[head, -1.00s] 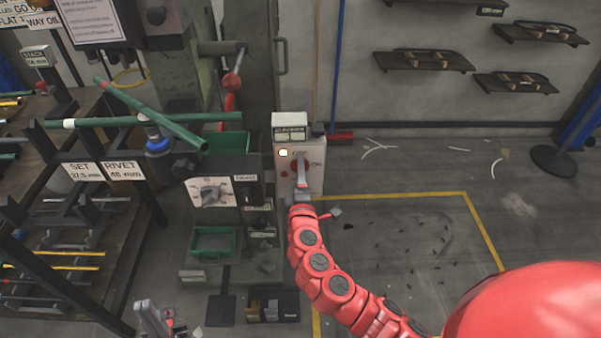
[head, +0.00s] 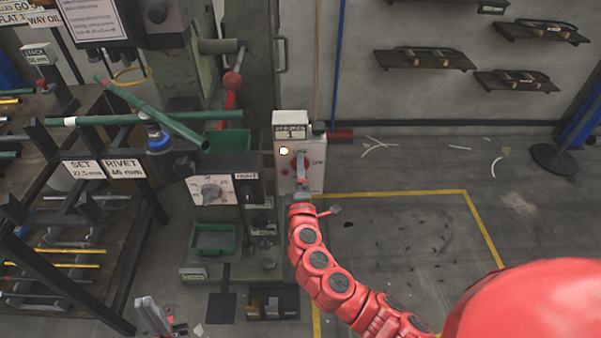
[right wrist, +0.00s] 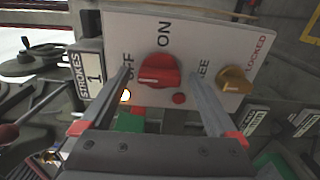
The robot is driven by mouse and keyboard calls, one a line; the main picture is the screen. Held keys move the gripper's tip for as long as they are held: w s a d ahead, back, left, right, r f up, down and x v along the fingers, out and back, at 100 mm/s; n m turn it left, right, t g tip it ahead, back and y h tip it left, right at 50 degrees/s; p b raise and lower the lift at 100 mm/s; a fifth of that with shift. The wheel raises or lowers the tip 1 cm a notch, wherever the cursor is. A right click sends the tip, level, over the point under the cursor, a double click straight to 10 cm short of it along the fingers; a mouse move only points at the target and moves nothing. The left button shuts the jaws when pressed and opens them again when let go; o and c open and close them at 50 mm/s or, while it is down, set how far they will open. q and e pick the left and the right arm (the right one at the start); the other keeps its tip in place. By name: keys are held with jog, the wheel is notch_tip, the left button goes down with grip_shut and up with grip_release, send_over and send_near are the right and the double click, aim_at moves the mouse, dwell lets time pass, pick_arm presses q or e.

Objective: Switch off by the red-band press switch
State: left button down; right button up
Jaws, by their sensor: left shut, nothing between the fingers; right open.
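The switch box (head: 313,178) is a pale panel beside the press in the head view. Its red rotary knob (right wrist: 159,70) has a white mark and sits near the printed words OFF and ON in the right wrist view. My right gripper (right wrist: 160,77) is open, its fingers on either side of the knob as seen from the wrist; I cannot tell whether they touch it. In the head view the right gripper (head: 302,180) partly hides the knob. A lamp (head: 284,151) on the box is lit. My left gripper (head: 155,318) is shut and empty at the lower left.
A brass key knob (right wrist: 234,80) and a small red button (right wrist: 179,98) are on the same panel. A strokes counter (head: 290,131) reading 1 tops the box. A rack of rods (head: 75,225) stands at left.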

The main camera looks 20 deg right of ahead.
jog(key=shift+s, duration=0.1)
jog(key=v, duration=1.7)
jog(key=shift+s+r, duration=0.1)
jog(key=shift+s, duration=0.05)
